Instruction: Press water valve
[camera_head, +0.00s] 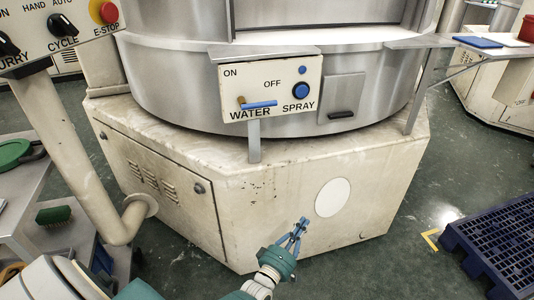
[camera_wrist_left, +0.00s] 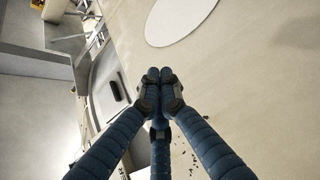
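The water valve (camera_head: 262,104) is a blue lever with a brass-coloured end, above the WATER label on a small cream panel (camera_head: 285,75) in the head view. The lever lies about level. My left gripper (camera_head: 303,223) is below and slightly right of the panel, in front of the machine's cream base and apart from the valve. Its three blue fingers come together at the tips, with nothing held; the wrist view shows the tips meeting (camera_wrist_left: 161,76). The valve is not clearly visible in the wrist view. My right gripper is in neither view.
The panel also holds a blue SPRAY button (camera_head: 300,91) and stands on a thin post (camera_head: 254,142). A control box with an E-stop (camera_head: 104,12) is at the upper left. A metal shelf (camera_head: 419,43) juts out right. A blue pallet (camera_head: 492,246) lies on the right floor.

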